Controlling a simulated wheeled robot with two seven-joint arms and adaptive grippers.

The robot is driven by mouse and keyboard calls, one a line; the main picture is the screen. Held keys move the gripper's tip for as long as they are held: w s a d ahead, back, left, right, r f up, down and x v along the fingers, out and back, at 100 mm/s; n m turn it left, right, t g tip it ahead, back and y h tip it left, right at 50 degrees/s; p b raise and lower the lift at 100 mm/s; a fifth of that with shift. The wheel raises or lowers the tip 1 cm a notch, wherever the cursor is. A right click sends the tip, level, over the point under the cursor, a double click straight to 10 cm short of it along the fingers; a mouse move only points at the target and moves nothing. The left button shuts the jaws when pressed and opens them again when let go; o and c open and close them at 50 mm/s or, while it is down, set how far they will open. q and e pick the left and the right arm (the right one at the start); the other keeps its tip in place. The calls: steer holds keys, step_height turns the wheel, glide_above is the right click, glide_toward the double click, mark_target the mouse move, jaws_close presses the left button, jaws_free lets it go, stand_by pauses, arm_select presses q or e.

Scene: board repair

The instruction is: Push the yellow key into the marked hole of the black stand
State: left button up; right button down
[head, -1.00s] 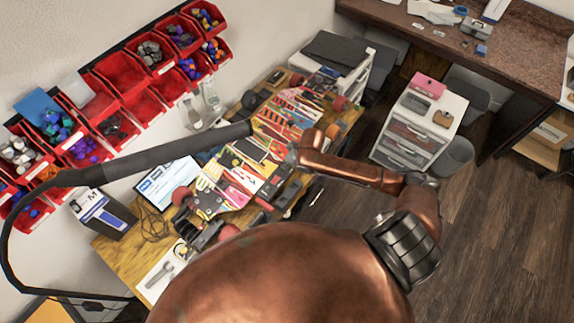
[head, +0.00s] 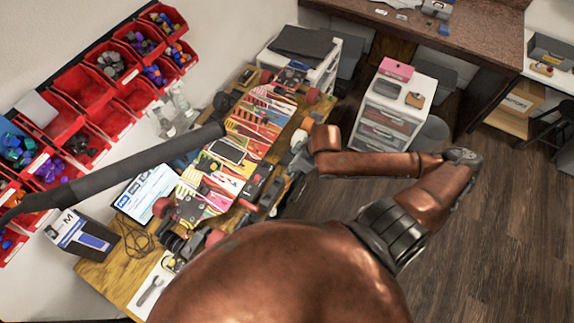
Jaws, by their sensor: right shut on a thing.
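My right arm is copper and reaches across to the right edge of the workbench. My right gripper (head: 297,157) is at its far end, small and dark over the bench edge beside the skateboard deck. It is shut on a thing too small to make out. I cannot pick out the yellow key or the black stand with its marked hole. My left gripper is not in view.
A patterned skateboard deck (head: 229,152) lies along the wooden workbench (head: 98,277), among wheels and tools. A dark lamp bar (head: 130,164) crosses above it. Red bins (head: 80,97) line the wall. A white drawer unit (head: 386,118) stands right, with open floor (head: 480,230) nearby.

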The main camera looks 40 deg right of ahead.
stand_by(0.3)
steer(key=w+a+p, duration=0.2)
steer(key=w+a, duration=0.2)
steer(key=a, duration=0.5)
steer(key=shift+w, duration=0.15)
stand_by(0.6)
steer(key=shift+f+b, duration=2.5)
steer(key=shift+f, duration=5.6)
steer(key=shift+f, duration=0.75)
steer(key=shift+p, duration=0.65)
